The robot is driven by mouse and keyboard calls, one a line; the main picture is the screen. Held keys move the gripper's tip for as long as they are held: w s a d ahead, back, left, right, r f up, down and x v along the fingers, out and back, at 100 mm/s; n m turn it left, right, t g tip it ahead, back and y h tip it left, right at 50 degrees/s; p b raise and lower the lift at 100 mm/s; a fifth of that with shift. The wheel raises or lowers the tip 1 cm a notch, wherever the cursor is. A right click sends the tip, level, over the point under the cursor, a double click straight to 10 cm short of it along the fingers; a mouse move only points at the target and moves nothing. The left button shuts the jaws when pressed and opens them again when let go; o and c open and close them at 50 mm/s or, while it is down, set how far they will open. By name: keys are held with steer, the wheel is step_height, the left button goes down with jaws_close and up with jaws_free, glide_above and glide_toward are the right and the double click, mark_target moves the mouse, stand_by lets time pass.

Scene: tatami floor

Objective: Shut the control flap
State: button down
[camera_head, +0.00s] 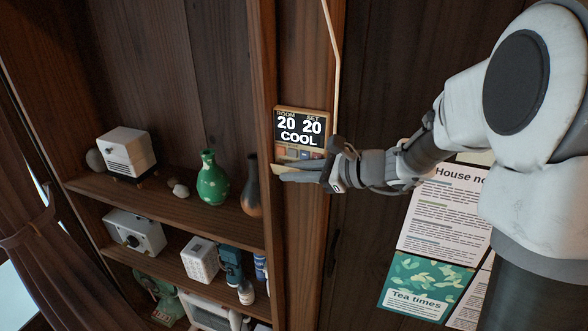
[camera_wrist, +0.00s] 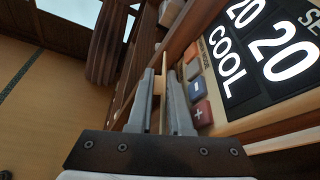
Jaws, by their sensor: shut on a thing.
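The control panel (camera_head: 301,127) is on a wooden post; its lit display reads ROOM 20, SET 20 and COOL. It also shows in the wrist view (camera_wrist: 262,62), with blue and red buttons uncovered below the display. The tan control flap (camera_head: 284,168) hangs open at the panel's lower edge, sticking outward. In the wrist view the flap (camera_wrist: 169,60) shows edge-on as a thin strip between the fingers. My gripper (camera_head: 300,173) is at the panel's lower edge, shut on the flap; its fingers also show in the wrist view (camera_wrist: 161,78). They hide part of the flap.
A wooden shelf (camera_head: 170,208) stands left of the post, with a green vase (camera_head: 212,180), a dark vase (camera_head: 252,188) and a white box (camera_head: 127,152). Posters (camera_head: 445,225) hang on the wall right of the post.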

steer(key=shift+s+f, duration=0.15)
steer(key=shift+f, duration=0.1)
